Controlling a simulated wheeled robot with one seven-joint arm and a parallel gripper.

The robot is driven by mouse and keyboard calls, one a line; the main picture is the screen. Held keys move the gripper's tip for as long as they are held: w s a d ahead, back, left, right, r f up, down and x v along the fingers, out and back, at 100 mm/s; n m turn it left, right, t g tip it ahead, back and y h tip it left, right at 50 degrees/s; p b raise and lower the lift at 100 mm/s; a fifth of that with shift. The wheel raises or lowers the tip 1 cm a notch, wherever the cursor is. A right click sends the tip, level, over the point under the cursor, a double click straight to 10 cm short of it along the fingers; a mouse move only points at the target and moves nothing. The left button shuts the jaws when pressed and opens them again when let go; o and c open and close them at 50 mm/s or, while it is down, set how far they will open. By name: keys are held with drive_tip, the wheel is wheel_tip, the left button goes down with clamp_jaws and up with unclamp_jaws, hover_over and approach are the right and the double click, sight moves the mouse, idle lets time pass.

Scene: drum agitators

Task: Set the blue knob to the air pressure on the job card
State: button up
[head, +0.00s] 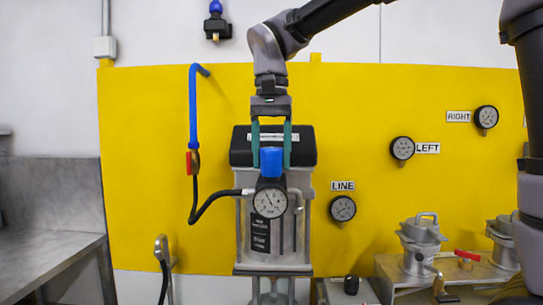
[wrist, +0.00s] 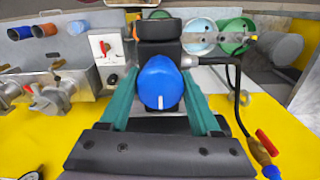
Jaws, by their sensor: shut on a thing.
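The blue knob (head: 271,161) tops the regulator on the front of a grey and black unit against the yellow wall. A round white gauge (head: 270,201) sits just below it; its needle points up and to the left, and its figures are too small to read. My gripper (head: 271,143) reaches down from above, its green fingers on either side of the knob and shut on it. In the wrist view the knob (wrist: 160,84) lies between the fingers, with a white mark on its near side. I cannot make out a job card.
Gauges labelled LINE (head: 342,209), LEFT (head: 402,148) and RIGHT (head: 486,117) hang on the yellow wall. A black hose (head: 215,199) runs to the regulator from a red-handled valve (head: 192,162). Metal pots (head: 421,240) stand at right; a steel bench (head: 50,250) is at left.

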drive_tip(key=o, duration=1.4)
drive_tip(key=shift+c, duration=0.2)
wheel_tip(320, 180, up, 11)
drive_tip(key=shift+f, duration=0.1)
drive_tip(key=s+d+f+m+t+y, duration=0.1)
drive_tip(key=d+f+t, duration=0.2)
drive_tip(key=d, duration=1.2)
drive_tip(key=s+d+f+m+t+y, duration=0.1)
drive_tip(key=d+f+t, duration=0.3)
drive_tip(key=d+f, duration=0.6)
drive_tip(key=shift+s+d+m, duration=0.65)
drive_tip(key=shift+d+m, duration=0.05)
drive_tip(key=shift+d, duration=1.95)
drive_tip(key=shift+f, duration=0.1)
